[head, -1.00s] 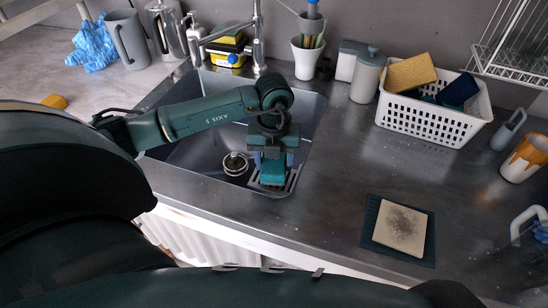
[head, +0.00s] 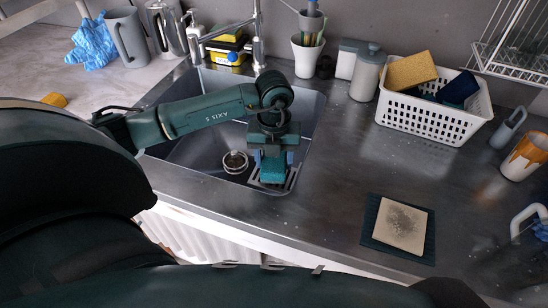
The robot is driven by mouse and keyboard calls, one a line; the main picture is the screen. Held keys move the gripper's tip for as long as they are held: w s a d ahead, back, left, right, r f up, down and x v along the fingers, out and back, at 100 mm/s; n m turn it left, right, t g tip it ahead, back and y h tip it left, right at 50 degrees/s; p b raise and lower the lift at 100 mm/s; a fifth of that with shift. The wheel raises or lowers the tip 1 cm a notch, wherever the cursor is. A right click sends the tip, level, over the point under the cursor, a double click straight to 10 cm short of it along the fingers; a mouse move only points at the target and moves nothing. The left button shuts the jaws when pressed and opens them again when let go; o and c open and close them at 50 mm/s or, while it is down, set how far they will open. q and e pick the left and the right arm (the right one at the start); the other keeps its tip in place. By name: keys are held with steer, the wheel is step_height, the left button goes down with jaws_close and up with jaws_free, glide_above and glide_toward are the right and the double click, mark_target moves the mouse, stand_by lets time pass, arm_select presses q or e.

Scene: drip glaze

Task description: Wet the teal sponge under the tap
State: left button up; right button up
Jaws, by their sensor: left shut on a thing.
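The teal sponge (head: 272,172) is held in my left gripper (head: 271,166), low in the right front part of the steel sink (head: 200,165). A grey rack or grid (head: 293,178) shows around and below the sponge; I cannot tell whether they touch. The sponge is well in front of the tap. My left arm crosses over the sink and hides part of its basin. My right gripper is not in view.
A round drain strainer (head: 235,162) sits in the sink. Right of it, a white basket (head: 430,120) holds sponges, and a speckled tile (head: 400,228) lies on a dark mat (head: 370,220). A white cup with brushes (head: 306,62) stands behind. The counter's middle is clear.

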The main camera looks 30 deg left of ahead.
arm_select(q)
steer(key=shift+f+b, duration=0.85)
steer(key=shift+f, duration=0.2)
steer(key=o, duration=0.9)
steer(key=shift+o, duration=0.2)
